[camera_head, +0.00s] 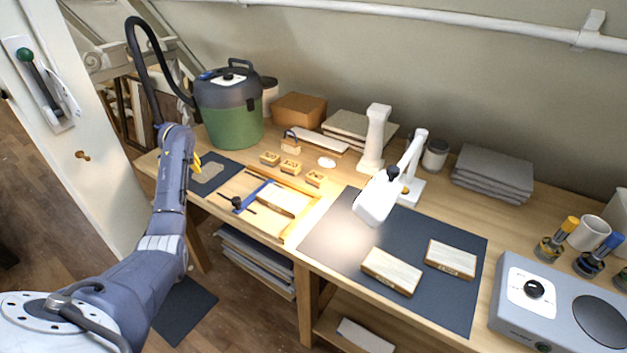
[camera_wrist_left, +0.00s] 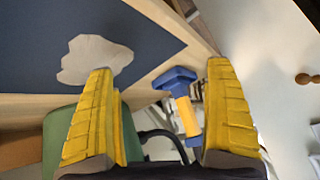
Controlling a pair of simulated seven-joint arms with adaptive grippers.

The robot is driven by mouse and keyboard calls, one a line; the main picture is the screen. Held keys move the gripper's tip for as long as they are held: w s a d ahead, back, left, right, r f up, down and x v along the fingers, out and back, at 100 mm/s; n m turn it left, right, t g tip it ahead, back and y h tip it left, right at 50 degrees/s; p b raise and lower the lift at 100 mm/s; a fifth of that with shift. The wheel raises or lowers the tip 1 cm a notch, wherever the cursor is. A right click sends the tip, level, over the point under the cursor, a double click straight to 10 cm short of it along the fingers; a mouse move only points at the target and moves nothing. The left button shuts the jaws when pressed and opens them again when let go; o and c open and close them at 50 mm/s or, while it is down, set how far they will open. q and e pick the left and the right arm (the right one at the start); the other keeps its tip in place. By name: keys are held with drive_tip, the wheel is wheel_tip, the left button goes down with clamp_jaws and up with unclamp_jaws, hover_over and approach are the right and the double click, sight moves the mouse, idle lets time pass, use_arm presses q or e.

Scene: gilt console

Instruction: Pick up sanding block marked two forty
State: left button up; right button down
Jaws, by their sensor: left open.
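Two wooden sanding blocks, a left one (camera_head: 391,271) and a right one (camera_head: 450,259), lie apart on the large dark mat (camera_head: 335,232). Each has a small dark marking on its front side, too small to read. A third similar block (camera_head: 283,198) lies within a wooden frame beside a blue clamp. My left gripper (camera_head: 197,162) is over the left end of the bench, far from the blocks on the mat. My right gripper is not in view.
A white lamp (camera_head: 378,195) leans over the large mat. A grey machine (camera_head: 560,308) stands at the right, and a green canister vacuum (camera_head: 230,110) at the back left. A small dark mat with a pale patch (camera_wrist_left: 95,58) is near my left gripper.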

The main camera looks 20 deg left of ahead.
use_arm(q)
drive_tip(key=w+d+r+m+h, duration=0.1)
drive_tip(key=w+d, duration=0.2)
drive_tip(key=d, duration=0.4)
drive_tip(key=w+d+r+m+t+h, duration=0.1)
drive_tip(key=w+d, duration=0.3)
drive_tip(key=d, duration=0.2)
drive_tip(key=w+d+r+m+h, duration=0.2)
drive_tip(key=w+d, duration=0.1)
drive_tip(key=d, duration=0.4)
drive_tip(key=shift+w+d, duration=0.2)
drive_tip(key=shift+d, duration=0.1)
drive_tip(key=w+d+r+m+h, duration=0.2)
drive_tip(key=w+d+r+m, duration=0.1)
drive_tip(key=d, duration=0.8)
drive_tip(key=m+h, duration=0.2)
drive_tip(key=m, duration=0.2)
approach(316, 176)
drive_tip(key=x, duration=1.1)
drive_tip(key=shift+a, duration=0.1)
drive_tip(key=c, duration=1.3)
